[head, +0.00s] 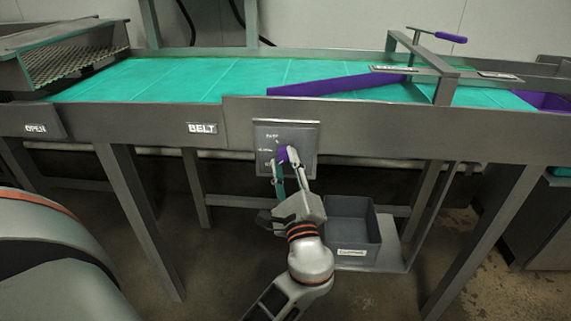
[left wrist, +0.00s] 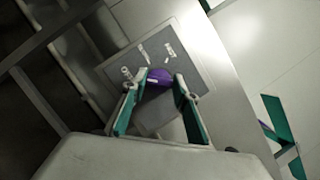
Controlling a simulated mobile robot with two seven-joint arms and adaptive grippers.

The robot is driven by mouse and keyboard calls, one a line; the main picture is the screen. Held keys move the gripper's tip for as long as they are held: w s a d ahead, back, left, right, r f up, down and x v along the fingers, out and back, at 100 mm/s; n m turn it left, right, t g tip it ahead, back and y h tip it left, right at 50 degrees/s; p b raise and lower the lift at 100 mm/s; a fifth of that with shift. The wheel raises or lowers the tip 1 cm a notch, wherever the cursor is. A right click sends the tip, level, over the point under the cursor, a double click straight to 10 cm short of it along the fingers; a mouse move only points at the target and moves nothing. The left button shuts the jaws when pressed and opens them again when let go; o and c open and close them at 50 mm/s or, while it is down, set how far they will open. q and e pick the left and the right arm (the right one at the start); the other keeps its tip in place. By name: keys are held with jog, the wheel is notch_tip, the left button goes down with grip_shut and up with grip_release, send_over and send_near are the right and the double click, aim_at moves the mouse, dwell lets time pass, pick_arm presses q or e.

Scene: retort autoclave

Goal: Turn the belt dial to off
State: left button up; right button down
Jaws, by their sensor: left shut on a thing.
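The belt dial is a purple knob (head: 283,155) on a grey panel (head: 301,136) on the front of the conveyor frame. In the left wrist view the purple knob (left wrist: 158,79) sits between my fingers, and the panel (left wrist: 192,40) carries several small white labels. My left gripper (head: 288,158) is shut on the knob, with one finger on each side; it also shows in the left wrist view (left wrist: 158,88). My right gripper is not in view.
The conveyor with a green belt (head: 190,80) runs across the view, with a "BELT" sign (head: 202,128) left of the panel. A purple diverter bar (head: 335,85) lies across the belt. A grey bin (head: 352,228) stands below, right of my left gripper. Frame legs stand on both sides.

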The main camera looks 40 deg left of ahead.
pick_arm(q)
jog(key=o, duration=1.1)
jog(key=v, duration=0.7)
jog(key=shift+s+d, duration=0.2)
jog(key=shift+f, duration=0.1)
